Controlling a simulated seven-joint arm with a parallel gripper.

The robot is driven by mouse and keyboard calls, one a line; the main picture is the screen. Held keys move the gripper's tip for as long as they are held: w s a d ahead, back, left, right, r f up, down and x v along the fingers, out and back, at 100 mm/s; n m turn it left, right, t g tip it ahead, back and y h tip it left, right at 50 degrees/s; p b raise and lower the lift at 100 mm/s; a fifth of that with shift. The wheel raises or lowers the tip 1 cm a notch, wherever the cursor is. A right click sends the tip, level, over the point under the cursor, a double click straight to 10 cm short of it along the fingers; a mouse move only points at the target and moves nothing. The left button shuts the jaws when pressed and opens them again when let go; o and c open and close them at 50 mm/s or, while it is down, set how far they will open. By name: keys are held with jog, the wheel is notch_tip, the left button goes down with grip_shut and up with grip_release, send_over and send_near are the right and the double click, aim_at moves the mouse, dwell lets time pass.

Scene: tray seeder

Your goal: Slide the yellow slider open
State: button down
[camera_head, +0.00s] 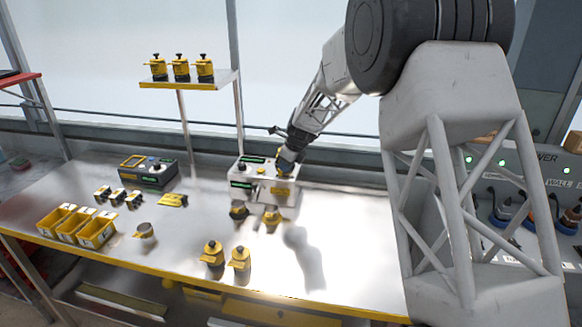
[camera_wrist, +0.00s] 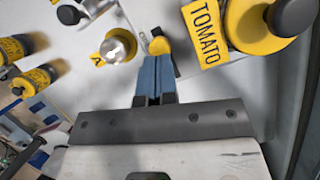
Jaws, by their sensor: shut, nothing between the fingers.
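The white seeder box (camera_head: 250,186) stands at the back middle of the table. My gripper (camera_head: 286,169) is over its top right part. In the wrist view, the blue fingers of my gripper (camera_wrist: 154,60) are shut together with nothing between them. A small yellow knob, which looks like the yellow slider (camera_wrist: 159,45), sits at a dark slot just beyond the fingertips. The fingertips are at or very near it; I cannot tell if they touch. In the head view the slider cannot be made out behind my gripper.
A yellow container labelled TOMATO (camera_wrist: 262,25) is close right of the fingers. A silver dome button (camera_wrist: 119,44) on a yellow base is to the left. Yellow bins (camera_head: 76,226) and a dark box (camera_head: 148,172) stand farther left. The table's right front is clear.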

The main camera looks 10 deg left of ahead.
jog(key=shift+d, duration=0.1)
jog(key=shift+s+d, duration=0.2)
jog(key=shift+d, duration=0.5)
jog(key=shift+s+d, duration=0.25)
jog(key=shift+d, duration=0.8)
jog(key=v, duration=1)
jog(key=shift+d, duration=0.1)
jog(key=shift+s, duration=0.1)
